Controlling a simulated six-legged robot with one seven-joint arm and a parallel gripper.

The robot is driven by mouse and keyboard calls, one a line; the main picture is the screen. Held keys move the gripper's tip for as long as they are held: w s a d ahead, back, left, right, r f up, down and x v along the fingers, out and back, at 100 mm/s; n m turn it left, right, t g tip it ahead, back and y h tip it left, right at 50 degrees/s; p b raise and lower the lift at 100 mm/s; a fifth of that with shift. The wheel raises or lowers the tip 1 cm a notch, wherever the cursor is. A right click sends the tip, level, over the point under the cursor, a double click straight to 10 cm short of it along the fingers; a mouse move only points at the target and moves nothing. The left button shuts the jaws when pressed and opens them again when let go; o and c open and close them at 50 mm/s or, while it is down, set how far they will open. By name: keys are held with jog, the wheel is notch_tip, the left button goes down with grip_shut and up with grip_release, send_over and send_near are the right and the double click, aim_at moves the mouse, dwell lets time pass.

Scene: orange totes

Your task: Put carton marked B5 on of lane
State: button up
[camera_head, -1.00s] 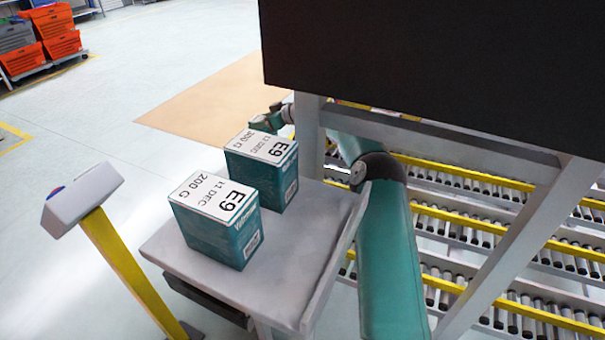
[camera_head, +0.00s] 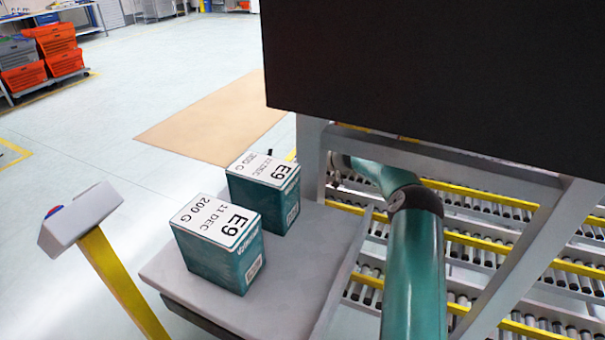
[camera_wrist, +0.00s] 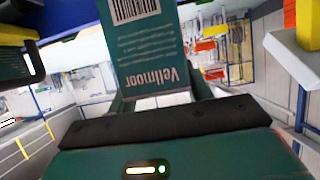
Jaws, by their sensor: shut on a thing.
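A teal carton (camera_wrist: 148,52) with a barcode and the word Vellmoor shows in the wrist view, upside down. My gripper (camera_wrist: 160,92) is shut on it, with a finger at each side. The held carton's marking is out of sight. Two teal cartons marked E9 stand upright on a grey table in the head view, a near one (camera_head: 218,242) and a far one (camera_head: 264,188). The roller lanes (camera_head: 490,250), with yellow rails, lie at the right beyond the table. My gripper is hidden in the head view; my teal arm reaches behind the rack frame.
A large black panel (camera_head: 430,70) on grey posts blocks the upper right. The grey table (camera_head: 300,290) has bare space at its right. A yellow post with a grey head (camera_head: 80,220) stands at the left. Orange totes (camera_head: 55,50) are stacked far left. The floor between is open.

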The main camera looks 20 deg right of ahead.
jog(key=shift+s+d+f, duration=0.1)
jog(key=shift+d+f, duration=0.05)
jog(key=shift+f, duration=1.45)
jog(key=shift+f, duration=0.3)
jog(key=shift+f, duration=0.1)
jog(key=o, duration=1.2)
jog(key=shift+r, duration=0.25)
jog(key=shift+s+d+r, duration=0.15)
jog(key=shift+d+r, duration=0.1)
jog(key=v, duration=1.1)
jog(key=shift+s, duration=0.15)
